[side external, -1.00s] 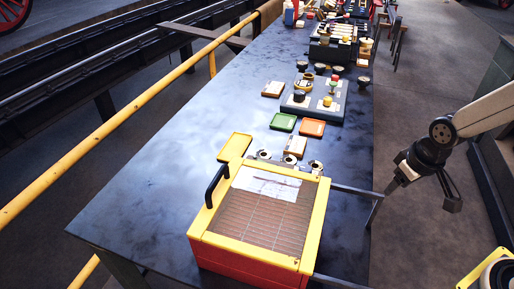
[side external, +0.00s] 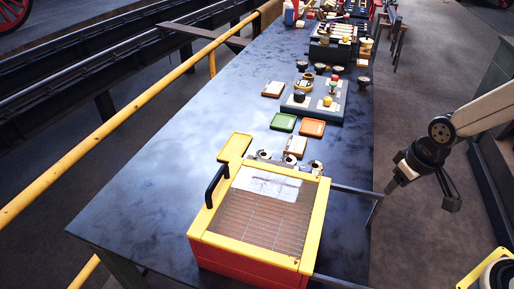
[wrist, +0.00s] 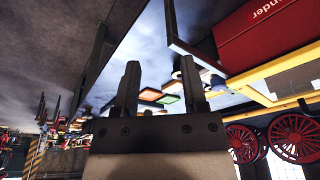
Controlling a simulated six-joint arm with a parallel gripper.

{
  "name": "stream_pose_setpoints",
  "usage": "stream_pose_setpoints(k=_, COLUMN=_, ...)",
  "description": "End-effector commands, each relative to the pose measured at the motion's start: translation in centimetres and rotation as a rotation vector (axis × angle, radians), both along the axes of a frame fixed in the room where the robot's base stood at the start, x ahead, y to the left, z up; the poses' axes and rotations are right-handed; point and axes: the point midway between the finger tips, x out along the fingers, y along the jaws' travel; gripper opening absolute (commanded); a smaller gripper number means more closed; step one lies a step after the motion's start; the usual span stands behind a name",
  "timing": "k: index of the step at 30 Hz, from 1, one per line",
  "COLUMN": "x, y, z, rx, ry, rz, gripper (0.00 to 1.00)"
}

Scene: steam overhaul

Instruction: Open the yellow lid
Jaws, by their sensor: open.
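The yellow lid (side external: 313,232) is a frame with a grid panel and a pale sheet under it, lying closed on a red box (side external: 245,266) at the near end of the table. A black handle (side external: 217,186) stands up at its left edge. In the wrist view part of the red box (wrist: 265,32) shows at the upper right. My gripper (side external: 383,191) hangs to the right of the box, past the table edge, apart from the lid. In the wrist view my gripper (wrist: 129,85) has its two fingers apart with nothing between them.
Dark metal bars (side external: 352,190) stick out from the box's right side, close to my gripper. Yellow (side external: 235,147), green (side external: 283,122) and orange (side external: 312,128) trays lie behind the box. The table left of the box is clear. A yellow rail (side external: 120,122) runs along the left.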

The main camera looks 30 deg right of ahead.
Motion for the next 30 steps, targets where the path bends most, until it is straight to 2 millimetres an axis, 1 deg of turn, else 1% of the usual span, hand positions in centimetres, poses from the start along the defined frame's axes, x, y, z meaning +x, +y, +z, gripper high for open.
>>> stream_pose_setpoints(k=5, x=1.6, y=0.9, z=0.5, rx=0.015, ry=0.000, rz=-0.029, gripper=0.55)
stream_pose_setpoints(k=8, x=3.3, y=2.1, z=1.1, rx=0.032, ry=0.003, rz=-0.066, gripper=0.55)
stream_pose_setpoints(k=11, x=5.4, y=3.7, z=1.8, rx=0.055, ry=0.009, rz=-0.118, gripper=0.55)
stream_pose_setpoints(k=15, x=8.6, y=6.8, z=3.0, rx=0.092, ry=0.019, rz=-0.202, gripper=0.55)
stream_pose_setpoints(k=17, x=9.9, y=8.3, z=3.5, rx=0.108, ry=0.025, rz=-0.240, gripper=0.55)
stream_pose_setpoints(k=21, x=12.5, y=12.1, z=4.8, rx=0.143, ry=0.039, rz=-0.328, gripper=0.55)
stream_pose_setpoints(k=26, x=14.8, y=16.9, z=6.1, rx=0.181, ry=0.059, rz=-0.428, gripper=0.55)
stream_pose_setpoints(k=30, x=16.1, y=21.3, z=7.2, rx=0.210, ry=0.080, rz=-0.515, gripper=0.55)
